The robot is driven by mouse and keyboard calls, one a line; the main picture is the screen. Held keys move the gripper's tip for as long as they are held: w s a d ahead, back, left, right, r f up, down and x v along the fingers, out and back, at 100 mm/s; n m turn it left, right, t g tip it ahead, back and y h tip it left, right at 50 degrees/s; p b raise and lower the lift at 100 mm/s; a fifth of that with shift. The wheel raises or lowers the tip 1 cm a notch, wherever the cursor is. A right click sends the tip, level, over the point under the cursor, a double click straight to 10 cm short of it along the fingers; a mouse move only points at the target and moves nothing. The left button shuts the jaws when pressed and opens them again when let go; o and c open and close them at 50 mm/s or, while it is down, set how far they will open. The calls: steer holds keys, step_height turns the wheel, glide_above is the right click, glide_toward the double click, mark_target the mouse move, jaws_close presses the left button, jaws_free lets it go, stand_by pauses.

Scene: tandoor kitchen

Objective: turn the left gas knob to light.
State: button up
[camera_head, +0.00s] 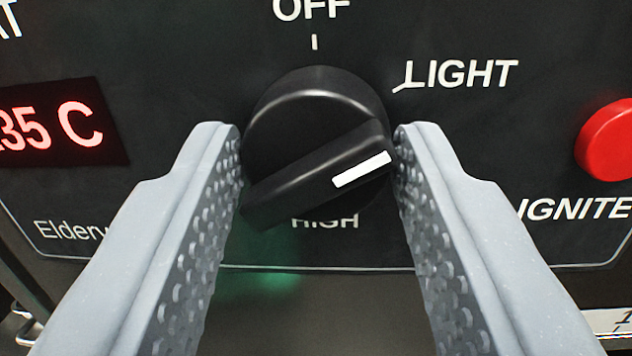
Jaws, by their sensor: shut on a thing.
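A round black gas knob (300,105) with a raised grip bar fills the middle of the view. It is the only knob in view. Its white pointer line (362,169) faces right and slightly up, roughly in the direction of the LIGHT mark (460,75), with its end lower than that tick. The OFF mark (312,10) is above the knob, and the HIGH label (325,221) is partly hidden below it. My gripper (318,150) is shut on the knob, one grey studded finger at its left side and one at its right.
A red IGNITE button (607,140) stands out from the black panel (190,60) at the right, clear of my right finger. A red temperature display (60,125) is at the left. A faint green glow (268,275) shows below the knob.

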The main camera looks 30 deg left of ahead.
steer(key=shift+f, duration=0.15)
steer(key=o, duration=1)
steer(key=shift+c, duration=0.2)
steer(key=v, duration=1.3)
steer(key=shift+s+p, duration=0.35)
steer(key=shift+s, duration=0.05)
steer(key=shift+d+f, duration=0.1)
steer(key=shift+d, duration=0.05)
